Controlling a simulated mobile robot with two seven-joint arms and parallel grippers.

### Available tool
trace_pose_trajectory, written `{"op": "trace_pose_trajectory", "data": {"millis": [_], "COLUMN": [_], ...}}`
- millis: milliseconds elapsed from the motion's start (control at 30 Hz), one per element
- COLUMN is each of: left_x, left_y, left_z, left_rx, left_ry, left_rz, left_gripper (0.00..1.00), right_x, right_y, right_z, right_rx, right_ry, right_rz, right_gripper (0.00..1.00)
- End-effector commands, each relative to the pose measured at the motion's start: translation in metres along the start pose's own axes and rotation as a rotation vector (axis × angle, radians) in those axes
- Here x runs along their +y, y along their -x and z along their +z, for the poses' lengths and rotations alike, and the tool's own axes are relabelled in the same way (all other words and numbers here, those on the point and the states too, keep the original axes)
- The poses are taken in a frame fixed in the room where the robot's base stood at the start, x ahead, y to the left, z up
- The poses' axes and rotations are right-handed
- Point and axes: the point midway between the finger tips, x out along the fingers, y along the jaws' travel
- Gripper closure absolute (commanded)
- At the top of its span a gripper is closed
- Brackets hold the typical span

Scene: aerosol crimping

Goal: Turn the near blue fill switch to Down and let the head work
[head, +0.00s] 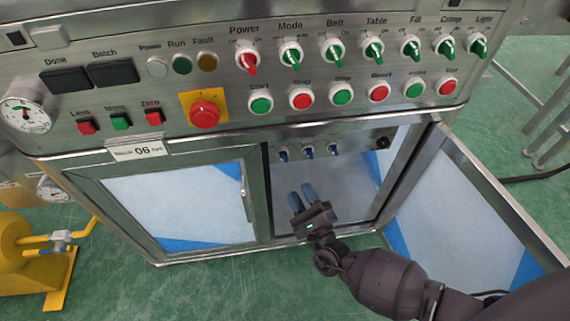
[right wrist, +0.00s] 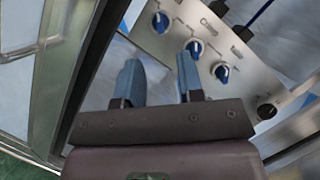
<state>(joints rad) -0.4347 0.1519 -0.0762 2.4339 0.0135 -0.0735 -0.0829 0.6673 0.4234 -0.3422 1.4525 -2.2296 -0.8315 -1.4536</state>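Three small blue switches sit in a row inside the open right-hand bay of the machine: a left one (head: 282,155), a middle one (head: 308,152) and a right one (head: 333,149). In the right wrist view they are blue knobs on white discs (right wrist: 160,21) (right wrist: 195,47) (right wrist: 221,71); their labels are too blurred to tell which is the near fill switch. My right gripper (head: 302,190) is open and empty, below and in front of the row. Its blue fingers (right wrist: 160,70) stand apart; the right fingertip overlaps the view just under the middle knob. My left gripper is not in view.
The bay's right door (head: 490,205) stands open beside my right arm; the left door (head: 182,205) is shut. Above, the panel carries a red emergency button (head: 204,114), coloured push buttons and a row of rotary switches, including a green Fill one (head: 411,46).

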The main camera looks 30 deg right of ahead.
Motion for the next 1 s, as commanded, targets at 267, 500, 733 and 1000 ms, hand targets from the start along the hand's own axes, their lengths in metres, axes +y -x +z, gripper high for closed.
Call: {"op": "trace_pose_trajectory", "data": {"millis": [267,500,733,1000], "left_x": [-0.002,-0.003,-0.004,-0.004], "left_y": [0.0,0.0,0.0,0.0], "left_z": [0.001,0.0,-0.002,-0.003], "left_rx": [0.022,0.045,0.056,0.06], "left_ry": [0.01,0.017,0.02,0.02], "left_rz": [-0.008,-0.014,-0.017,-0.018], "left_gripper": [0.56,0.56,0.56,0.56], "right_x": [0.001,0.001,0.001,0.0], "right_y": [-0.047,-0.078,-0.088,-0.089], "right_z": [-0.001,-0.001,-0.001,-0.001], "right_rx": [0.003,0.003,0.003,0.003], "right_ry": [-0.004,-0.004,-0.003,-0.004], "right_rz": [0.0,0.001,0.002,0.002], "right_gripper": [0.65,0.65,0.65,0.7]}}
